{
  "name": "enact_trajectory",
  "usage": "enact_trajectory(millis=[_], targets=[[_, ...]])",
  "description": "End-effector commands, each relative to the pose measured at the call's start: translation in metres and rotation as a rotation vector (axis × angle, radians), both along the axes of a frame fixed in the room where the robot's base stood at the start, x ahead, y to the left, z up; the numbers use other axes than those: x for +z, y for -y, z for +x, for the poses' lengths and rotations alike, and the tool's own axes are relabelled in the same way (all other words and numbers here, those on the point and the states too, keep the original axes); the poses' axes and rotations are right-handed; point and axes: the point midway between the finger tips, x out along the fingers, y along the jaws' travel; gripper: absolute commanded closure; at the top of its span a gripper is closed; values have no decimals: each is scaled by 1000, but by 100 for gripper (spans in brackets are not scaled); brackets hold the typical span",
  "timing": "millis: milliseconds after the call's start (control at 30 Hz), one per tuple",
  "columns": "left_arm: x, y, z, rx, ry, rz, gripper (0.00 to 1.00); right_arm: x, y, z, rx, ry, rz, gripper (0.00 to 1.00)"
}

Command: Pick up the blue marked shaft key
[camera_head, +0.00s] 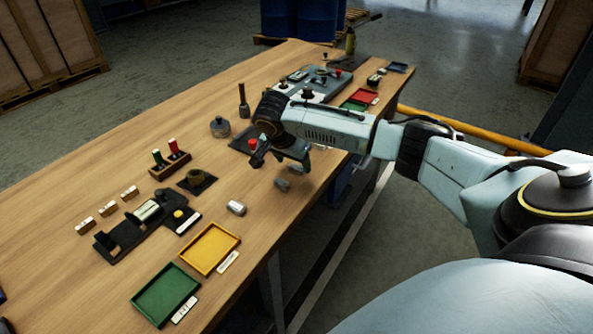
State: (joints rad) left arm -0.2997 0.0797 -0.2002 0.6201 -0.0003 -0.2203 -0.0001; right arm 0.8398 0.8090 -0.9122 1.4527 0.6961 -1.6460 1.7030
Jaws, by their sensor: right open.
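I cannot make out a blue marked shaft key in the head view; it may be too small to tell or hidden behind my right arm. Three small labelled wooden blocks (107,209) stand in a row at the left of the workbench (190,135), and what they carry is too small to tell. My right gripper (281,168) points down over the middle of the bench near its front edge. It is open, and I see nothing held in it. Small grey shapes show around its fingertips, and I cannot tell whether they are parts or finger pads. My left gripper is not in view.
A yellow tray (209,249) and a green tray (165,294) lie at the near end. A silver cylinder (236,208) lies left of my gripper. A black fixture (135,232) and a red-and-green-topped holder (170,164) stand further left. A red tray (364,97) lies beyond my arm.

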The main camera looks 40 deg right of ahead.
Motion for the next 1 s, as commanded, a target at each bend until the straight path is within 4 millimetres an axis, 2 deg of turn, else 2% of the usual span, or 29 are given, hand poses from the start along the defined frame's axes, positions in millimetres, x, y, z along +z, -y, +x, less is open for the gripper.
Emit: enact_trajectory(millis=[33, 167, 433, 833, 1000], targets=[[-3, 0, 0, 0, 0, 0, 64, -8, 5, 0, -3, -2, -2, 35], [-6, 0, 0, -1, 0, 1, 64, -21, 9, 2, 0, 0, 0, 35], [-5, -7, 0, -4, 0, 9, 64, -23, 10, 3, 1, 1, 0, 35], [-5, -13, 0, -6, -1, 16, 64, -23, 10, 3, 1, 1, 0, 85], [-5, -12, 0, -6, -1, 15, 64, -23, 10, 3, 1, 1, 0, 85]])
